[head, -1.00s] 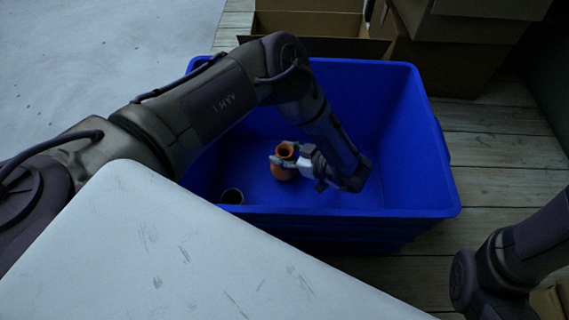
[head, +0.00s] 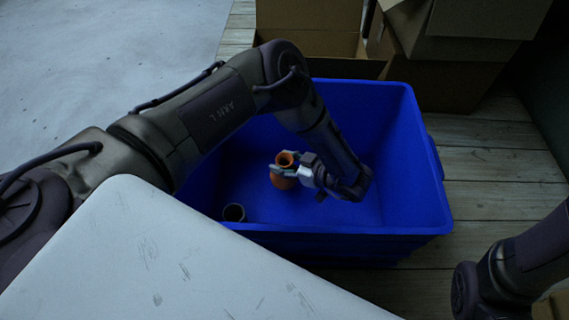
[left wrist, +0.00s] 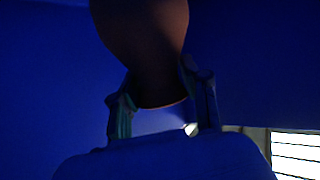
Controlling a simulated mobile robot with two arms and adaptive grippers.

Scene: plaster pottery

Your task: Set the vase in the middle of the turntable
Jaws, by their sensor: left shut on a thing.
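The vase (head: 281,182) is orange-brown with a flared mouth and stands out inside the blue bin in the head view. My left gripper (head: 284,169) is shut on it near the neck. In the left wrist view the vase (left wrist: 150,40) is dark, with the two fingers (left wrist: 160,95) on either side of its neck. Whether its base touches the bin floor cannot be told. My right gripper is out of view; only part of my right arm shows at the lower right. No turntable shows in these frames.
The blue bin (head: 425,215) has high walls around the vase. A small dark cup (head: 234,212) is in its near left corner. A pale tabletop (head: 150,260) lies in front. Cardboard boxes (head: 450,45) stand behind on the plank floor.

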